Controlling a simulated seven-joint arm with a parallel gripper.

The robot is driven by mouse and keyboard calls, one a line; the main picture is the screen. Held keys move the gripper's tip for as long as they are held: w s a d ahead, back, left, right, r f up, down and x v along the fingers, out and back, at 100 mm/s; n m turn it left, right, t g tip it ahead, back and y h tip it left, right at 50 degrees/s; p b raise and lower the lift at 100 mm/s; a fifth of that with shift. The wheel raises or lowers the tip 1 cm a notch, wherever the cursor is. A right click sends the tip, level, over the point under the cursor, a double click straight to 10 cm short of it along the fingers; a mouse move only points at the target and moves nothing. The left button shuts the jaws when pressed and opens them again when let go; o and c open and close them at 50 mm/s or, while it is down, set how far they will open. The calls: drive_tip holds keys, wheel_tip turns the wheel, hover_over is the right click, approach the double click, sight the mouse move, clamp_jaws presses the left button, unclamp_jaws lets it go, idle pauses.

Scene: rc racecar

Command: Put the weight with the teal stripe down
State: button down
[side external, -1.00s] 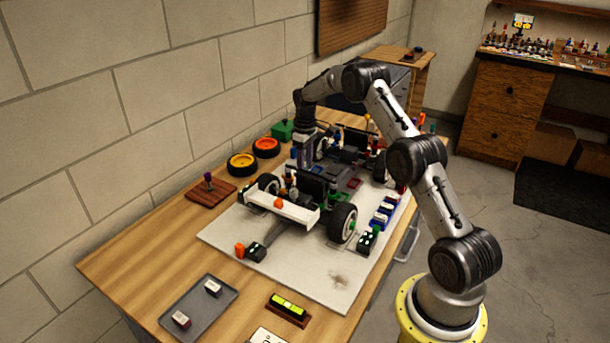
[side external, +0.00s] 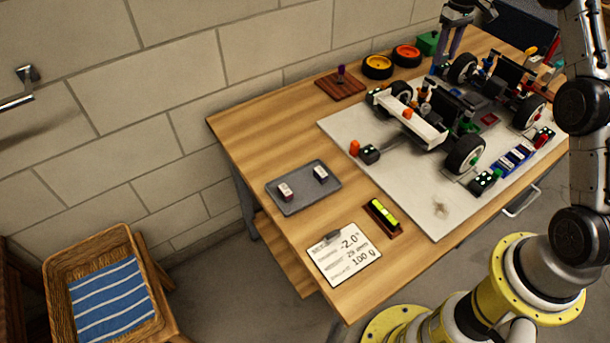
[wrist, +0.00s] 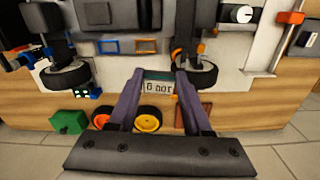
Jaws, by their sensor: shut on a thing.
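The weight with the teal stripe (wrist: 158,87) is between the purple fingers of my gripper (wrist: 160,80) in the wrist view. Its pale face shows "100 g" upside down, with the teal band along its edge. In the side view my gripper (side external: 449,55) points down on the wall side of the race car, near the green box; the weight cannot be made out there. A grey tray (side external: 318,201) near the table's front end holds a weight with a dark red stripe (side external: 286,191) and another small pale weight (side external: 320,173).
The race car (side external: 430,128) stands on a pale plate (side external: 415,190). A yellow wheel (side external: 377,66), an orange wheel (side external: 406,54) and a green box (side external: 428,42) line the wall side. A card (side external: 344,255) reads "-2.0°", "25 mm", "100 g". A yellow-green level (side external: 382,215) lies beside it.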

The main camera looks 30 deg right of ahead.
drive_tip(key=s+a+m, duration=0.2)
drive_tip(key=a+m, duration=0.7)
drive_tip(key=a, duration=1.8)
drive_tip(key=s+a+m, duration=0.8)
drive_tip(key=s+a, duration=0.5)
drive_tip(key=a, duration=0.2)
hover_over(300, 189)
wheel_tip(300, 189, down, 16)
drive_tip(key=shift+r, duration=0.1)
drive_tip(key=shift+f, duration=1.5)
drive_tip(key=shift+f, duration=0.15)
